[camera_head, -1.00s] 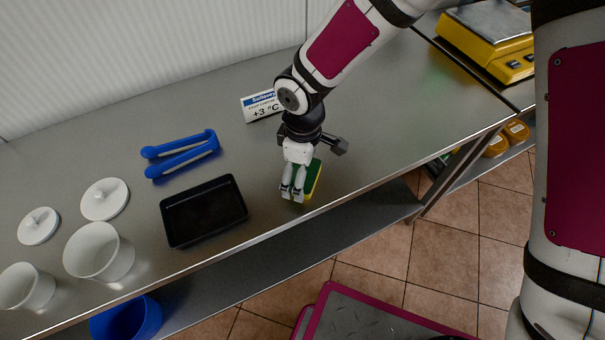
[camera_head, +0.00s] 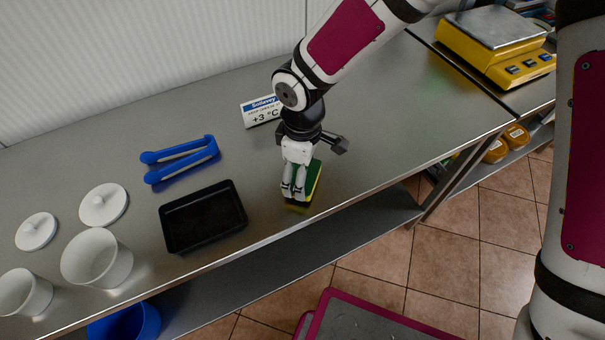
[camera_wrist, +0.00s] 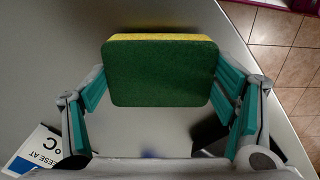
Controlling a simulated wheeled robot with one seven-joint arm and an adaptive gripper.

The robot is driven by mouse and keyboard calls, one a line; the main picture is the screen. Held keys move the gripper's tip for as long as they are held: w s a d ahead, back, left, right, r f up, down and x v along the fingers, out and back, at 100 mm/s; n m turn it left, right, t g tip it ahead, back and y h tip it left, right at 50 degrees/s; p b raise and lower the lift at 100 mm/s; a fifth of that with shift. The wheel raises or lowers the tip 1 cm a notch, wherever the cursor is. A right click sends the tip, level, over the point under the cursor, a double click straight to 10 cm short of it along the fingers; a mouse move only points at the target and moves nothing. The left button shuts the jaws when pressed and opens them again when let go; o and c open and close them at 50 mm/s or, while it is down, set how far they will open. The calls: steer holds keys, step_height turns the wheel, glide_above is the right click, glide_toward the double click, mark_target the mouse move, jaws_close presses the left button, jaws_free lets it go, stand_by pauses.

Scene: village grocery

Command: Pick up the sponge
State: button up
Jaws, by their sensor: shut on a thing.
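The sponge (camera_head: 315,180) has a green face and a yellow layer. It is partly hidden behind my gripper (camera_head: 294,193) in the head view. In the wrist view the sponge (camera_wrist: 160,75) stands between the two teal-padded fingers, its green face toward the camera and its yellow edge at the top. My gripper is shut on it by its two sides. A dark shadow lies under it at the counter; it looks to be at or just above the surface, the exact gap is hard to tell.
A black tray (camera_head: 168,219) and blue tongs (camera_head: 181,160) lie left of my gripper. White cups (camera_head: 97,260) and lids (camera_head: 103,204) stand farther left. A price sign (camera_head: 262,110) is behind. A yellow scale (camera_head: 495,45) stands far right. The counter (camera_head: 400,130) right of my gripper is clear.

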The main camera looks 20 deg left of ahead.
steer(key=shift+w+r, duration=0.1)
steer(key=shift+r, duration=0.7)
steer(key=s+d, duration=0.4)
steer(key=s, duration=0.3)
steer(key=s+d+r, duration=0.1)
steer(key=s+d, duration=0.3)
steer(key=s, duration=0.2)
steer(key=shift+s+d+r+b, duration=0.25)
steer(key=shift+s+b, duration=0.15)
steer(key=shift+b, duration=0.05)
steer(key=shift+c, duration=0.5)
